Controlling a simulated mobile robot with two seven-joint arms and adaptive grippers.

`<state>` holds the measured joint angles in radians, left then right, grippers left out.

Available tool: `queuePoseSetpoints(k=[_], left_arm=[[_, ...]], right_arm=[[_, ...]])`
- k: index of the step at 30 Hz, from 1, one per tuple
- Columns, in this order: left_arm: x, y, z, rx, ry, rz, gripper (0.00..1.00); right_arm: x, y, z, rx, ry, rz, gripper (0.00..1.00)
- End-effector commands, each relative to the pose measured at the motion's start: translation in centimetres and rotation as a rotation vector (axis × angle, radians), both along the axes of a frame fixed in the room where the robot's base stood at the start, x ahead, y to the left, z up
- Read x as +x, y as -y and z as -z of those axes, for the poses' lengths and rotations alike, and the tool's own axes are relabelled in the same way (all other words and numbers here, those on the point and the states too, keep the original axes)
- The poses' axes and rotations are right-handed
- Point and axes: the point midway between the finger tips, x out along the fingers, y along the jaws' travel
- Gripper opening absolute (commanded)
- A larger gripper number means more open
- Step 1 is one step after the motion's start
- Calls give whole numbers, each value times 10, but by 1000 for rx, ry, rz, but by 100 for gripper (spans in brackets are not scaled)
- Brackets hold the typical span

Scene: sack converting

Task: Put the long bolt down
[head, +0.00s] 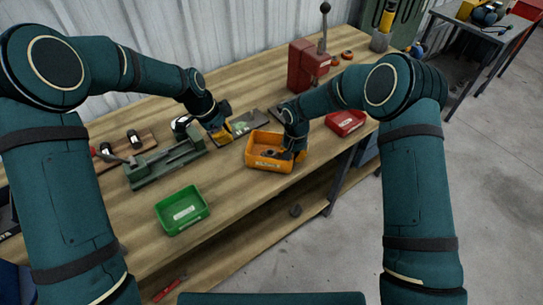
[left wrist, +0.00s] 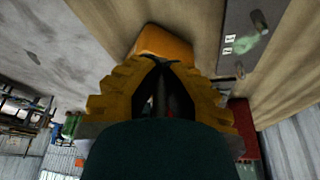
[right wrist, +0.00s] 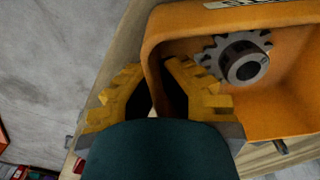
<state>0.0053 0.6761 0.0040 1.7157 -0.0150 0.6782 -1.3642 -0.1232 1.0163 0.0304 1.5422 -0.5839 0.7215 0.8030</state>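I cannot clearly make out the long bolt in any view. My left gripper (head: 219,133) is low over the bench, beside a grey board with a green mark (head: 243,126). In the left wrist view its fingers (left wrist: 168,64) lean together at the tips; the gap between them is dark, so I cannot tell whether something thin is held. My right gripper (head: 291,152) is at the right side of the orange bin (head: 254,155). In the right wrist view its fingers (right wrist: 155,68) straddle the orange bin's wall (right wrist: 154,40) and appear closed on it. A dark gear (right wrist: 240,60) lies in this bin.
A green bin (head: 182,222) stands near the front edge and a red bin (head: 345,128) at the right end. A green fixture (head: 160,165) stands left of my left gripper. A red lever press (head: 305,65) stands at the back. The bench between the green and orange bins is clear.

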Motion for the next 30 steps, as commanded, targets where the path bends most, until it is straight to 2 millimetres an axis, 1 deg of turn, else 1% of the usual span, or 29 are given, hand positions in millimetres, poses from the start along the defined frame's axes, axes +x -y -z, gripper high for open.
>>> queuePoseSetpoints(k=[2,4,12,15,23,27,30], left_arm=[[0,4,4,-1,0,10,0],[2,15,10,-1,0,15,0],[13,69,39,1,0,14,0],[17,83,47,1,1,11,0],[21,103,57,0,1,10,0],[24,123,68,0,1,10,0],[27,130,77,1,1,9,0]], right_arm=[[-1,0,2,0,-4,-1,0],[-1,0,2,0,-4,-1,0],[-2,0,2,0,-5,-1,0],[-2,0,2,0,-5,-1,0],[-2,0,2,-1,-5,-1,0],[-2,0,2,-1,-5,-1,0],[-2,0,2,-1,-5,-1,0]])
